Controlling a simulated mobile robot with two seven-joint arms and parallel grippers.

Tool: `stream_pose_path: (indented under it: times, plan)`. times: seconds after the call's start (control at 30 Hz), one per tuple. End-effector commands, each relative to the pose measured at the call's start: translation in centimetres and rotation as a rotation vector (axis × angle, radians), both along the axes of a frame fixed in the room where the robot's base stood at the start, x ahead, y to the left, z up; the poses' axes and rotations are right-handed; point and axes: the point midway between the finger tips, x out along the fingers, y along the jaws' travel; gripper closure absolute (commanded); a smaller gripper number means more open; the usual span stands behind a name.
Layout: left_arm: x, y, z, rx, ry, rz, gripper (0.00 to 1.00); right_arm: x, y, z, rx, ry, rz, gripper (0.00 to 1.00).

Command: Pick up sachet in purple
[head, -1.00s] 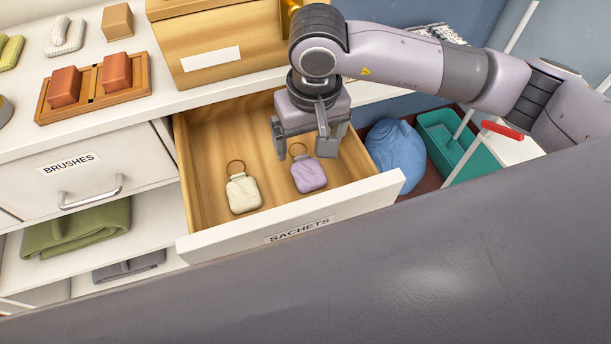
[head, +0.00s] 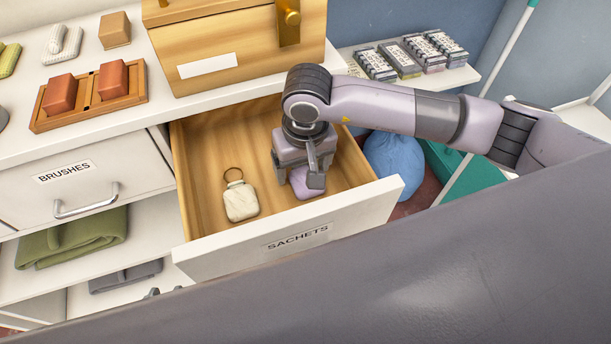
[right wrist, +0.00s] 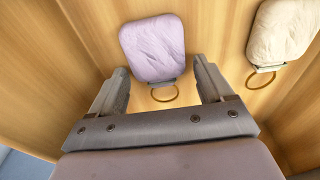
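The purple sachet (head: 305,190) lies in the open wooden drawer (head: 205,150) labelled SACHETS. My right gripper (head: 298,182) is down in the drawer over it and hides much of it. In the right wrist view the purple sachet (right wrist: 152,48) lies just ahead of and between the open fingers of my right gripper (right wrist: 160,70), with its ring toward the palm. No clear contact shows. A cream sachet (head: 241,202) with a ring lies to its left, also in the wrist view (right wrist: 283,32). Only a small dark tip of what seems my left gripper (head: 152,293) shows at the bottom.
The drawer front (head: 290,240) and side walls surround the sachets. A wooden box (head: 235,50) stands on the counter behind. A closed BRUSHES drawer (head: 80,180) is at left. A blue bag (head: 395,165) and green tub (head: 470,175) are right of the drawer.

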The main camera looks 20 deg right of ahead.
Motion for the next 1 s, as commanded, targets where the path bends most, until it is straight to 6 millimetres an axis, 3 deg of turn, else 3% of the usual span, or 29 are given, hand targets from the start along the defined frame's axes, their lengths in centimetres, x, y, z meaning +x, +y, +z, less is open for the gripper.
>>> stream_pose_path:
  times: [0.03, 0.13, 0.47, 1.0]
  plan:
    - [0.0, 0.0, 0.0, -0.002, 0.0, 0.001, 0.62, 0.0, 0.0, 0.0, 0.0, 0.0, 0.0, 0.38]
    - [0.0, -0.1, 0.0, -0.004, 0.0, 0.004, 0.62, 0.0, 0.0, 0.0, 0.0, 0.0, 0.0, 0.68]
    - [0.0, -0.1, 0.0, -0.006, 0.002, 0.006, 0.62, 0.0, 0.0, 0.4, 0.0, -0.001, -0.001, 0.68]
    - [0.0, 0.0, 0.5, 0.001, 0.002, 0.001, 0.62, 0.1, 0.0, 10.2, 0.0, -0.004, -0.002, 0.68]
